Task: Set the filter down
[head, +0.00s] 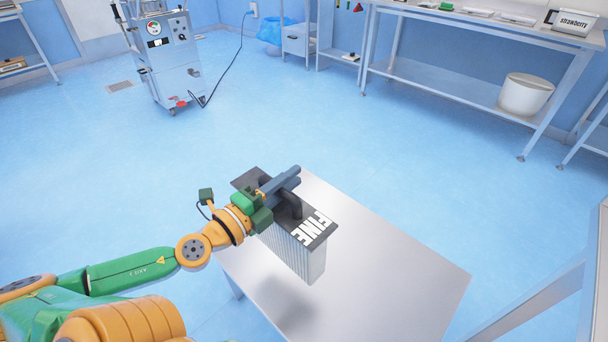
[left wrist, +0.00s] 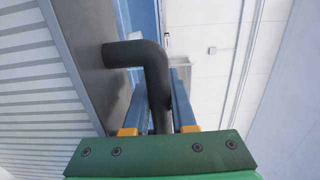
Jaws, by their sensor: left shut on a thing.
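The filter (head: 300,254) is a box with a dark top marked "FINE", a black handle and pale pleated sides. My left gripper (head: 281,181) is shut on its handle and holds it upright above the metal table (head: 400,278). A shadow on the table below suggests a gap beneath it. In the left wrist view, the gripper's blue fingers (left wrist: 164,100) lie on both sides of the black handle (left wrist: 153,68), and the pleated side (left wrist: 40,90) fills the left. The filter's underside is hidden. My right gripper is not in view.
The metal table is bare to the right of the filter. A wheeled machine (head: 165,58) stands at the back left with a cable on the floor. A long bench (head: 470,75) with a white bucket (head: 525,95) stands at the back right. Open blue floor lies between.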

